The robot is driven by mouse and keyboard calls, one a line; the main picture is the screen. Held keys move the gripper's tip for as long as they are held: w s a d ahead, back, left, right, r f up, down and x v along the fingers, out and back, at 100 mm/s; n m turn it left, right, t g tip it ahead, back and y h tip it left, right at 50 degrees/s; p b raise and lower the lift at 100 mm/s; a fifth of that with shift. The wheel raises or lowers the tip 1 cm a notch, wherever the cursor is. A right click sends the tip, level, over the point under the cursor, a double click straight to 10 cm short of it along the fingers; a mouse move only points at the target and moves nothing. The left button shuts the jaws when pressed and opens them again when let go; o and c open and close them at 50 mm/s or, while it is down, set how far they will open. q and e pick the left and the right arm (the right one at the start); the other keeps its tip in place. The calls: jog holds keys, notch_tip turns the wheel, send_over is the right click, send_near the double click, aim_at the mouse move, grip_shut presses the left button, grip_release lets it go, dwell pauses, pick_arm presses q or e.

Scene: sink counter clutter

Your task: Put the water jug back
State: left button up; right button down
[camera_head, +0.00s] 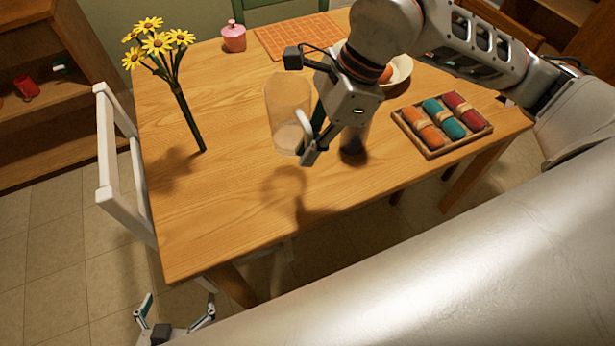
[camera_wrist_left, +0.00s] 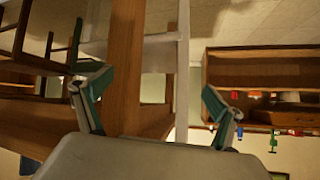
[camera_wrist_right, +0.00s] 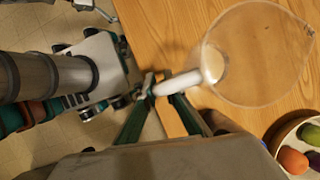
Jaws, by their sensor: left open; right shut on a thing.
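The water jug (camera_head: 288,105) is clear with a white handle. In the head view it is over the middle of the wooden table, and its shadow falls apart from it towards the front edge, so it seems held above the top. My right gripper (camera_head: 312,150) is shut on the jug's handle. In the right wrist view the handle (camera_wrist_right: 180,84) sits between the fingertips (camera_wrist_right: 163,92) and the jug (camera_wrist_right: 258,60) extends to the upper right. My left gripper (camera_head: 175,312) is open and empty, low beyond the table's front left corner; its spread fingers show in the left wrist view (camera_wrist_left: 155,95).
Yellow flowers (camera_head: 182,95) stand at the table's left. A pink pot (camera_head: 233,37) and an orange mat (camera_head: 285,36) are at the back. A tray of rolled napkins (camera_head: 440,148) is at right, near a bowl (camera_head: 400,72) and a dark object (camera_head: 353,142). A white chair (camera_head: 103,160) stands left.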

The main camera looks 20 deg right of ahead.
notch_tip(320, 180, down, 6)
jog(key=shift+f, duration=0.1)
jog(key=shift+f+b, duration=0.5)
jog(key=shift+f, duration=1.4)
jog(key=shift+f, duration=0.15)
jog(key=c, duration=2.1)
grip_release()
jog(key=shift+r, duration=0.25)
jog(key=v, duration=1.1)
jog(key=shift+d+r+p, duration=0.15)
jog(key=shift+r+p, duration=0.25)
jog(key=shift+p, duration=0.05)
